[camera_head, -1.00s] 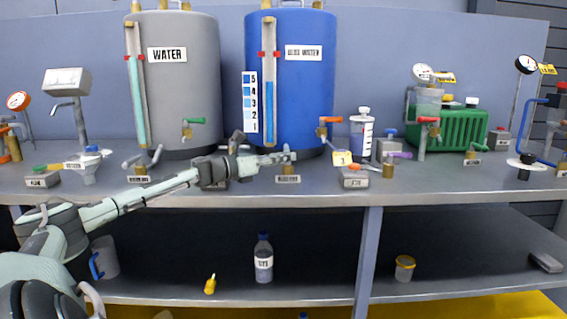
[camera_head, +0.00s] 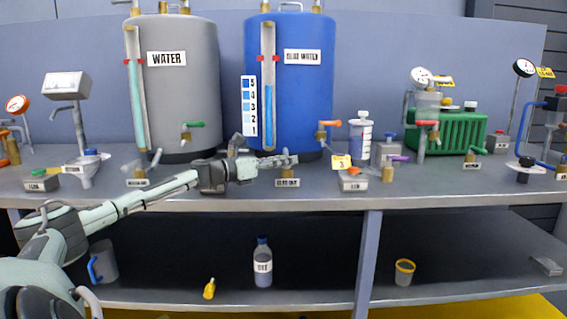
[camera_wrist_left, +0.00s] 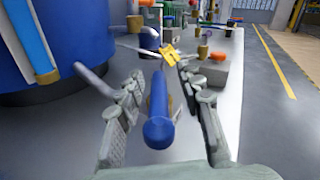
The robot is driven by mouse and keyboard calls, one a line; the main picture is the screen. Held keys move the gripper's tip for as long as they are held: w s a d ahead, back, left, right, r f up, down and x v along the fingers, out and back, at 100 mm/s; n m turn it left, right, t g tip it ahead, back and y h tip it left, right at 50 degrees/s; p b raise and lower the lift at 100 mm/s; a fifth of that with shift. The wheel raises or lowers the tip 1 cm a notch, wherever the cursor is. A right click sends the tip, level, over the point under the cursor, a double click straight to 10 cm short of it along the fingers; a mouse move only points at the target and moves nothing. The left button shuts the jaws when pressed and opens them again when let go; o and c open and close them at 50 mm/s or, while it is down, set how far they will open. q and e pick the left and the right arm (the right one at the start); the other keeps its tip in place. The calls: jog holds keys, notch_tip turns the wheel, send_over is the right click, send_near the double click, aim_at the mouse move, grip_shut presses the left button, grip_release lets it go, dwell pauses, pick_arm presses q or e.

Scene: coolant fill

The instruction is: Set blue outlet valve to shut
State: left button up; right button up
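In the left wrist view, a blue lever handle (camera_wrist_left: 158,118) points toward the camera, low over the grey bench. My left gripper (camera_wrist_left: 165,112) has its two fingers on either side of this handle, with visible gaps, so it is open around it. In the head view my left gripper (camera_head: 277,161) reaches in from the left, in front of the blue tank (camera_head: 290,85), just above a small labelled valve base (camera_head: 287,183). The gripper hides the handle in that view, and the label is too small to read surely. My right gripper is not in view.
An orange-handled tap (camera_head: 325,130) is on the blue tank. A grey water tank (camera_head: 180,95) with a green-handled tap (camera_head: 190,130) stands to the left. A yellow tag (camera_head: 341,162) and an orange-handled valve block (camera_head: 353,181) stand close on the gripper's right.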

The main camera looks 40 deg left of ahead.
pick_arm(q)
notch_tip(320, 180, up, 10)
jog(key=shift+f, duration=0.15)
dwell(0.3)
